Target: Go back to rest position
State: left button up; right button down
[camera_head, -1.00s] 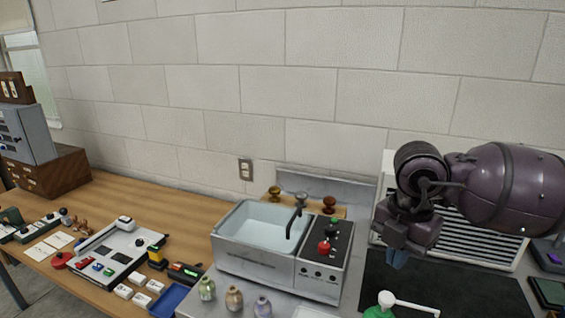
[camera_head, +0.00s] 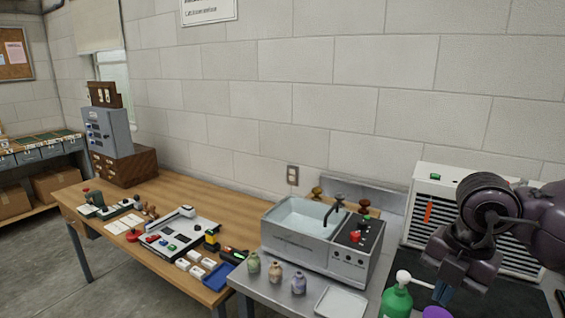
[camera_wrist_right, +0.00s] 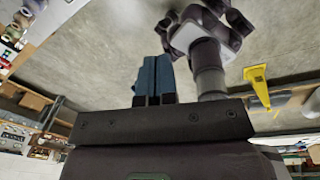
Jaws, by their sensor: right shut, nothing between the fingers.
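My right arm comes in from the right in the head view. In the right wrist view the blue fingers (camera_wrist_right: 154,80) are pressed together and empty. Behind them that view shows the concrete floor and dark and white parts that look like my own body. My left gripper is not visible in the head view.
A small sink unit (camera_head: 318,238) stands on the bench left of the gripper. A green bottle (camera_head: 396,302) and a purple item (camera_head: 436,312) are close to the gripper. A white slatted unit (camera_head: 420,196) stands behind it. A wooden table (camera_head: 190,194) with tools is farther left.

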jog(key=w+a+r+n+t+y, duration=0.2)
jog(key=w+a+r+t+y, duration=0.15)
jog(key=a+r+y, duration=0.45)
jog(key=w+a+r+n+t+y, duration=0.35)
jog(key=a+y, duration=0.35)
jog(key=y, duration=0.3)
jog(key=w+d+f+m+t+h, duration=0.2)
jog(key=d+f+m+t+h, duration=0.4)
jog(key=f+m, duration=0.5)
jog(key=w+d+f+m+t+h, duration=0.1)
jog(key=d+f+m+t+h, duration=0.3)
jog(key=d+f+m+h, duration=0.5)
jog(key=s+d+f+m+g+h, duration=0.1)
jog(key=s+f+m, duration=0.4)
jog(key=s+f, duration=0.6)
jog(key=s+f+m+g+h, duration=0.3)
jog(key=s+f, duration=0.7)
jog(key=f, duration=0.4)
jog(key=m+g, duration=0.1)
jog(key=m, duration=0.1)
jog(key=shift+s+d+f+m+g, duration=0.2)
jog(key=shift+s+d+m+g, duration=0.1)
jog(key=shift+s+d+m, duration=0.1)
